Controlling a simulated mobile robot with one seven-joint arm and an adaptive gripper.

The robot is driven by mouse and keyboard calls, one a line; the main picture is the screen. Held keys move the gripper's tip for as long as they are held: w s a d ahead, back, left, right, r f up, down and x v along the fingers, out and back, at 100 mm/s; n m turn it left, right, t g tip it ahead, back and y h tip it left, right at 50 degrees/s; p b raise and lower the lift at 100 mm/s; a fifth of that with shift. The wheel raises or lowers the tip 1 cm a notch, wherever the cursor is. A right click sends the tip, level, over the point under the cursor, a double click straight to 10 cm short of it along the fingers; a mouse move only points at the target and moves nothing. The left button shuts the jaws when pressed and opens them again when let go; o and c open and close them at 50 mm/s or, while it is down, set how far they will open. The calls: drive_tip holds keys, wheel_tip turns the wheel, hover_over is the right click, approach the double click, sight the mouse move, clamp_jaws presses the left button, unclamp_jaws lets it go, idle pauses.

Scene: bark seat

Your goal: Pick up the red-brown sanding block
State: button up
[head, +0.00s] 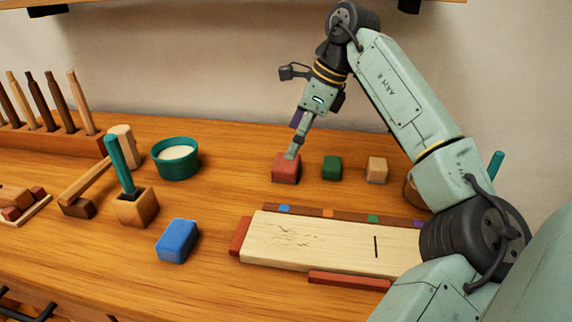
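The red-brown block (286,171) is on the wooden bench top toward the back, left of a dark green block (332,167) and a tan block (377,169). My gripper (292,155) points down from the arm, and its fingertip end is at the block's top rear. The fingers overlap in this view. I cannot tell whether they are open or shut, or whether they touch the block.
A blue block (177,240) lies front left. A pale board (330,239) with red-brown strips around it lies front centre. A teal bowl (175,158), a mallet (92,182) and a wooden holder (136,208) with a teal handle stand left.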

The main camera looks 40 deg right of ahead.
sight(286, 161)
drive_tip(key=shift+d+p+x, duration=0.2)
drive_tip(key=shift+p+x, duration=0.4)
drive_tip(key=shift+x, duration=2.75)
drive_tip(key=shift+f, duration=0.1)
drive_tip(key=c, duration=1.3)
drive_tip(key=shift+r+b, duration=0.45)
drive_tip(key=shift+r, duration=1)
drive_tip(key=shift+s+a+r, duration=0.2)
drive_tip(key=shift+a+r, duration=0.05)
drive_tip(key=s+a+b, duration=0.1)
drive_tip(key=s+a, duration=0.1)
drive_tip(key=a, duration=0.2)
drive_tip(key=s+a+r+b, duration=0.1)
drive_tip(key=s+a+b, duration=0.1)
drive_tip(key=a, duration=0.3)
drive_tip(key=s+a+b, duration=0.1)
drive_tip(key=s+a, duration=0.2)
drive_tip(key=a, duration=0.1)
drive_tip(key=shift+a+r, duration=0.3)
drive_tip(key=shift+a, duration=0.05)
drive_tip(key=shift+s, duration=0.1)
